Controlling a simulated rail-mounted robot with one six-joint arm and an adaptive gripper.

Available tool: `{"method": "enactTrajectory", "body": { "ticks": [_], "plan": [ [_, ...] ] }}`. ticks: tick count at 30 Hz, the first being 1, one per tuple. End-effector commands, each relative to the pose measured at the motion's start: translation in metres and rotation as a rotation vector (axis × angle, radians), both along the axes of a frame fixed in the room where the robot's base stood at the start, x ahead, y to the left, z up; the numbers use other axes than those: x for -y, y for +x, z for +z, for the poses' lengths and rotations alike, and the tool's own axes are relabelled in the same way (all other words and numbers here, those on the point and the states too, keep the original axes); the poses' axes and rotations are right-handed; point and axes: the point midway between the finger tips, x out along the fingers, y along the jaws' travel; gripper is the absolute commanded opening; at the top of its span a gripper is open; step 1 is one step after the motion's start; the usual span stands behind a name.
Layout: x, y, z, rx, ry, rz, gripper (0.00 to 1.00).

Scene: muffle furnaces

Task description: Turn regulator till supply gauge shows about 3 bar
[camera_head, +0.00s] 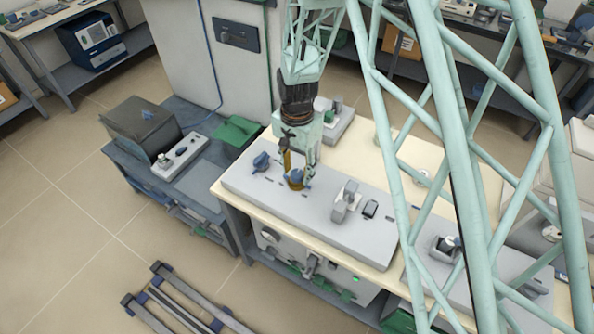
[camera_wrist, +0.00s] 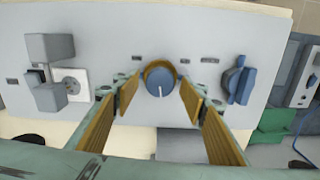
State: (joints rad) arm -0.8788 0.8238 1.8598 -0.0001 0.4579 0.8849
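A round blue knob (camera_wrist: 160,80) with a brass-coloured rim and a pale pointer line stands on a light grey panel (camera_wrist: 120,25). In the wrist view the line points toward the bottom of the picture. The knob also shows in the head view (camera_head: 296,181), below my gripper (camera_head: 299,168). In the wrist view my gripper (camera_wrist: 158,90) is open, with one ochre-padded finger on each side of the knob and gaps between. Whether the fingertips reach down beside it is hard to tell.
A second blue knob (camera_wrist: 238,80) sits on the panel right of the first in the wrist view. A grey bracket-like fitting (camera_wrist: 50,72) stands on the left. In the head view, a dark box (camera_head: 140,128) and a green item (camera_head: 236,130) are on the lower bench.

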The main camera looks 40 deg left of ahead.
Motion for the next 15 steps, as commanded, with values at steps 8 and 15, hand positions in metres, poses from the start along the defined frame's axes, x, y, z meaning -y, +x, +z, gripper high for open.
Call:
{"method": "enactTrajectory", "body": {
  "ticks": [8, 15],
  "plan": [
    [0.0, 0.0, 0.0001, 0.0, 0.0, 0.0, 0.16],
    [-0.0002, 0.0002, -0.0009, 0.0, 0.0, 0.019, 0.15]
  ]
}}
